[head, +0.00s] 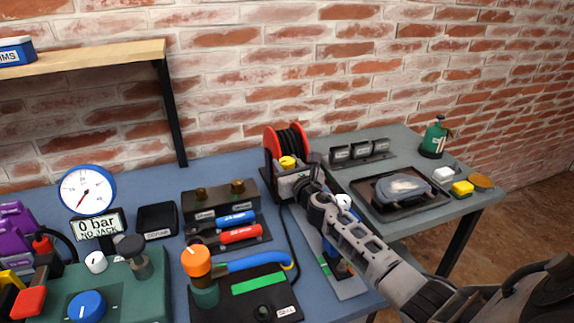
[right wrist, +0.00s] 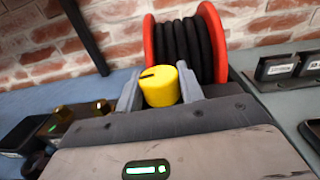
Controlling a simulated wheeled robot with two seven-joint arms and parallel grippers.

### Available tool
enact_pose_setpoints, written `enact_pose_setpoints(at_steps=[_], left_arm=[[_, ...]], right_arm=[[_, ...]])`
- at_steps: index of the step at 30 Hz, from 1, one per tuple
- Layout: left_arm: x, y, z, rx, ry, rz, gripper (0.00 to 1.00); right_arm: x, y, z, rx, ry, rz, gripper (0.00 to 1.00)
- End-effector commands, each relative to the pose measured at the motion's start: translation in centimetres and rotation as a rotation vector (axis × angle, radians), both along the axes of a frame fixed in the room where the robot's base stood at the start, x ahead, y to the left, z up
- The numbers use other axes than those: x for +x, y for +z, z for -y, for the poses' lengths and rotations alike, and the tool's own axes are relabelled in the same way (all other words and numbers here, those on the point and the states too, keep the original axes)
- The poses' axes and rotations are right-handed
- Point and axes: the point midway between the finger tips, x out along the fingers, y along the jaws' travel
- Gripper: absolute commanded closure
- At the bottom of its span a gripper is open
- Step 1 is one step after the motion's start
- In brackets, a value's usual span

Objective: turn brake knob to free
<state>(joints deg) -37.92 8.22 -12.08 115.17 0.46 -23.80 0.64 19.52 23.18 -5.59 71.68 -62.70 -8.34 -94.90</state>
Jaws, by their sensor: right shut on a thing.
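The yellow brake knob (head: 287,162) is at the front of a hose reel (head: 288,143) with red flanges and black hose. In the right wrist view the knob (right wrist: 160,90) is between the two grey fingers of my right gripper (head: 294,174), which is shut on it. A dark pointer line on the knob's top points left in that view. The reel (right wrist: 186,48) stands right behind the knob. Any markings around the knob are hidden by my gripper. My left gripper is not in view.
Left of the reel are a block with brass fittings (head: 219,199), a tray of blue and red tools (head: 240,232) and an orange-topped part (head: 196,262). A gauge (head: 87,190) stands further left. Right are black holders (head: 361,151), a tray (head: 400,202) and a green bottle (head: 434,138). The brick wall is behind.

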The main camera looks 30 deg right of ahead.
Motion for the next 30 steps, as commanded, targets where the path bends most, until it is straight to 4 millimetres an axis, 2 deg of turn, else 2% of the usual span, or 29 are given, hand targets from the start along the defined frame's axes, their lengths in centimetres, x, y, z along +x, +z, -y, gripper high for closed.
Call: enact_pose_setpoints(at_steps=[6,15,30], left_arm=[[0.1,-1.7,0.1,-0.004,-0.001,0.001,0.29],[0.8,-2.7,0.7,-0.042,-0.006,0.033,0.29],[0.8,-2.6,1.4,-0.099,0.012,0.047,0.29]], right_arm=[[0.0,-0.5,0.2,-0.007,0.17,-0.002,0.85],[0.0,-0.7,0.2,-0.004,0.36,-0.002,0.85],[0.0,-0.1,0.0,-0.001,0.463,-0.002,0.85]])
